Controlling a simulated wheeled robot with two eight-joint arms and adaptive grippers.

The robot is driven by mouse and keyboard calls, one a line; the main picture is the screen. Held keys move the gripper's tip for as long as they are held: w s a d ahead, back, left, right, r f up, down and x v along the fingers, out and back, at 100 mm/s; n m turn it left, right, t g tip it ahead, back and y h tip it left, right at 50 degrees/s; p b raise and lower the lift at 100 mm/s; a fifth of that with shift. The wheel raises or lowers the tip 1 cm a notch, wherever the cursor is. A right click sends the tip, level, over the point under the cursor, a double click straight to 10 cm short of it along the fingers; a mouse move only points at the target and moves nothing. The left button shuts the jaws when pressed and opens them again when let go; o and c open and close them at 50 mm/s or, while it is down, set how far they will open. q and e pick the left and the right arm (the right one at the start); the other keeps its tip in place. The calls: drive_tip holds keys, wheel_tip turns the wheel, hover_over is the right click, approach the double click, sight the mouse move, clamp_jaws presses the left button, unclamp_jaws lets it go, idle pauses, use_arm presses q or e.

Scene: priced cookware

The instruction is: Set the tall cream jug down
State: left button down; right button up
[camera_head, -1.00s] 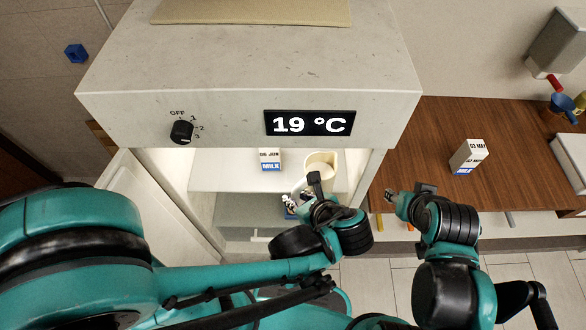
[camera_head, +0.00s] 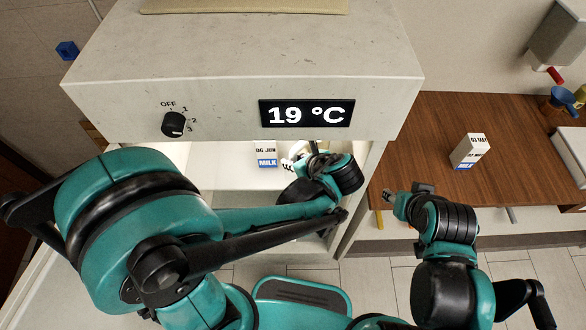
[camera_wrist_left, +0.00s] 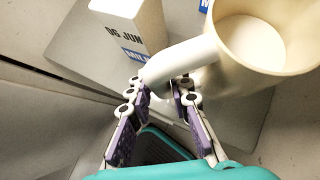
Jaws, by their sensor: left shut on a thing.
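My left gripper (camera_wrist_left: 163,92) is shut on the handle of the tall cream jug (camera_wrist_left: 232,65) in the left wrist view. The jug has a round open mouth, with a pale surface inside. In the head view my left gripper (camera_head: 304,155) reaches into the open cabinet, and it and the arm hide most of the jug. Whether the jug's base touches the shelf (camera_head: 225,176) cannot be seen. My right gripper (camera_head: 405,192) is beside the wooden counter, apart from the jug; its fingers are too small to read.
A milk carton marked 06 JUN (camera_head: 266,155) stands on the shelf left of the jug, also in the left wrist view (camera_wrist_left: 122,30). The cabinet top (camera_head: 250,60) overhangs the shelf. Another milk carton (camera_head: 470,151) stands on the wooden counter (camera_head: 430,125).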

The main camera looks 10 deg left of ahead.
use_arm(q)
wheel_tip(320, 180, down, 4)
drive_tip(key=shift+f+b, duration=0.1)
drive_tip(key=shift+b, duration=0.85)
drive_tip(key=shift+w+f, duration=0.2)
drive_tip(key=shift+f, duration=0.05)
drive_tip(key=shift+r, duration=0.15)
drive_tip(key=c, duration=1.8)
unclamp_jaws()
drive_tip(key=o, duration=0.4)
